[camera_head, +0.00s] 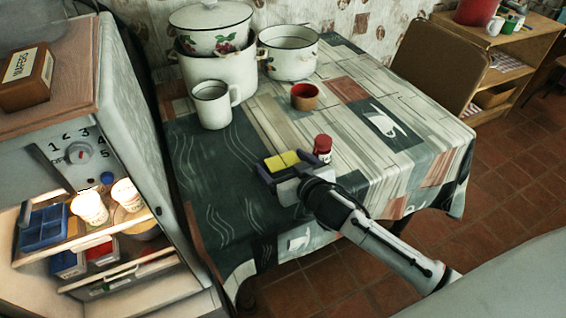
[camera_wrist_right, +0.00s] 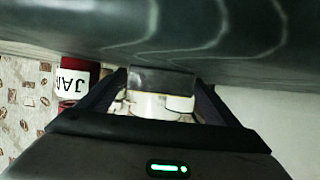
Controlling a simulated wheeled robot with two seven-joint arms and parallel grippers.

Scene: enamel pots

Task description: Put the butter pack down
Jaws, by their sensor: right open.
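The butter pack, with a yellow top crossed by a dark line (camera_head: 283,161), is at the near edge area of the table, left of the jam jar. My right gripper (camera_head: 280,164) is around it, with its dark fingers on either side. In the right wrist view a pale block with a dark face (camera_wrist_right: 163,102) shows between the spread fingers. The gripper is open. The pack looks low at the cloth; I cannot tell whether it touches it. My left gripper is not in view.
The jam jar (camera_head: 322,147) with a red lid stands close to the right gripper. A white mug (camera_head: 212,108), a red-brown cup (camera_head: 304,98) and enamel pots (camera_head: 289,58) stand farther back. The open fridge (camera_head: 130,120) is at left. The dark cloth (camera_head: 205,165) left of the gripper is clear.

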